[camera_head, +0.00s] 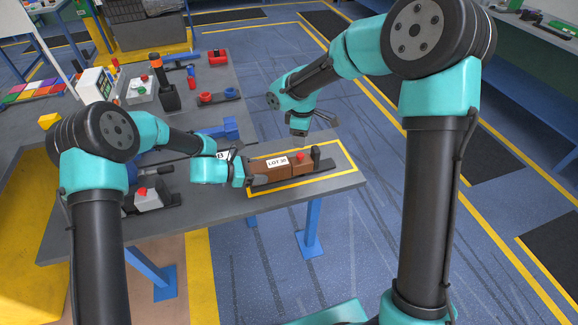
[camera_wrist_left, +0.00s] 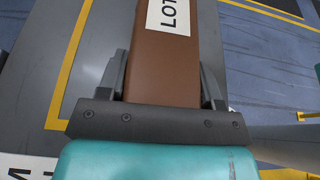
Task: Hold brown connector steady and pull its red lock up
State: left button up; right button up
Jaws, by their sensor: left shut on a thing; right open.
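The brown connector (camera_head: 272,172) lies on a dark base inside a yellow outline at the right end of the grey table, with a white "LOT" label on top. My left gripper (camera_head: 250,175) is shut on the left end of the connector. In the left wrist view, the fingers flank the brown body (camera_wrist_left: 162,75) on both sides; the red lock is out of that frame. My right gripper (camera_head: 302,137) is open and empty, above and behind the connector, apart from the lock.
Farther back on the table are a grey box with a red button (camera_head: 141,92), an orange-topped tool (camera_head: 160,85) and red and blue parts (camera_head: 217,96). The table's front edge lies close to the connector.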

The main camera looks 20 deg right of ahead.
pick_arm(q)
jog(key=shift+s+f, duration=0.1)
jog(key=shift+f, duration=0.2)
jog(key=o, duration=1.2)
jog(key=shift+r, duration=0.2)
jog(key=shift+o, duration=0.2)
jog(key=shift+v, duration=3.8)
pick_arm(e)
jog(key=shift+w, duration=0.1)
